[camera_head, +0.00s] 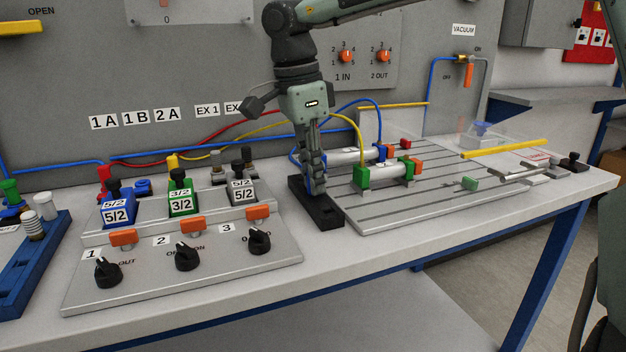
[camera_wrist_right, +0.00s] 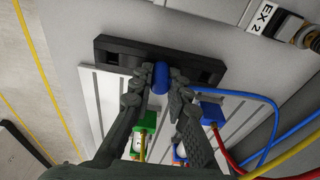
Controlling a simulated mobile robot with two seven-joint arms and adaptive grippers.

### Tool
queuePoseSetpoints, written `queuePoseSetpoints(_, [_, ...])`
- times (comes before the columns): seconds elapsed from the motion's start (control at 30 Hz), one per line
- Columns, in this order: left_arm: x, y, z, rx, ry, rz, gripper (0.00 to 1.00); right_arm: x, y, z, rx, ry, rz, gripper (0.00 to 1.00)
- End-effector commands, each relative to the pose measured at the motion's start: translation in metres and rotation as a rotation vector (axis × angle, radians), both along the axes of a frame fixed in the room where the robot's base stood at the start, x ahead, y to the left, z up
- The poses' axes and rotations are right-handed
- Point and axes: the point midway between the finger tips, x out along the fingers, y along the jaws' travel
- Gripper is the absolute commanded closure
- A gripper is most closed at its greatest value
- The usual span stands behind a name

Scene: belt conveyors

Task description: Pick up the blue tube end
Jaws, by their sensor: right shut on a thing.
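The blue tube end (camera_wrist_right: 160,79) shows in the right wrist view as a short blue cylinder at the black holder block (camera_wrist_right: 115,50). My right gripper (camera_wrist_right: 160,86) has its two fingers shut on it from both sides. In the head view my right gripper (camera_head: 314,182) points straight down at the black holder block (camera_head: 322,213), and its fingers mostly hide the tube end. I cannot tell whether the tube end is clear of the block. My left gripper is not in view.
A grooved plate (camera_head: 380,222) with two cylinders and blue and yellow tubes lies right of the block. A valve panel (camera_head: 215,275) with black knobs and orange tabs stands to the left. The grey wall panel (camera_head: 60,95) is close behind. The table front is free.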

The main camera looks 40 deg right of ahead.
Motion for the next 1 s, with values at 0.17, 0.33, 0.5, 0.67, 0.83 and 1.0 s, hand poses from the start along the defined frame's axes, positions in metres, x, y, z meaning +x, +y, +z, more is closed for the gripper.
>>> queuePoseSetpoints(0.17, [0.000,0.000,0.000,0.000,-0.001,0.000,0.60,0.001,0.000,0.006,0.000,-0.002,0.000,1.00])
queuePoseSetpoints(0.33, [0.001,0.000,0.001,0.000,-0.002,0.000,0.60,0.001,0.000,0.024,-0.001,-0.003,0.000,1.00])
queuePoseSetpoints(0.5, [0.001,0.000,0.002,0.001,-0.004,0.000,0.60,0.006,0.014,0.050,-0.004,-0.002,0.003,1.00])
queuePoseSetpoints(0.67, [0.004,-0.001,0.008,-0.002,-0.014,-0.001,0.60,0.020,0.052,0.072,0.003,0.003,0.005,1.00])
queuePoseSetpoints(0.83, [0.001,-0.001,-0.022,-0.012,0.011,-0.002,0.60,0.031,0.081,0.092,0.003,0.005,0.005,1.00])
queuePoseSetpoints(1.0, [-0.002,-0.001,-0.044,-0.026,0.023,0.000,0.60,0.037,0.099,0.104,0.000,0.005,0.004,1.00])
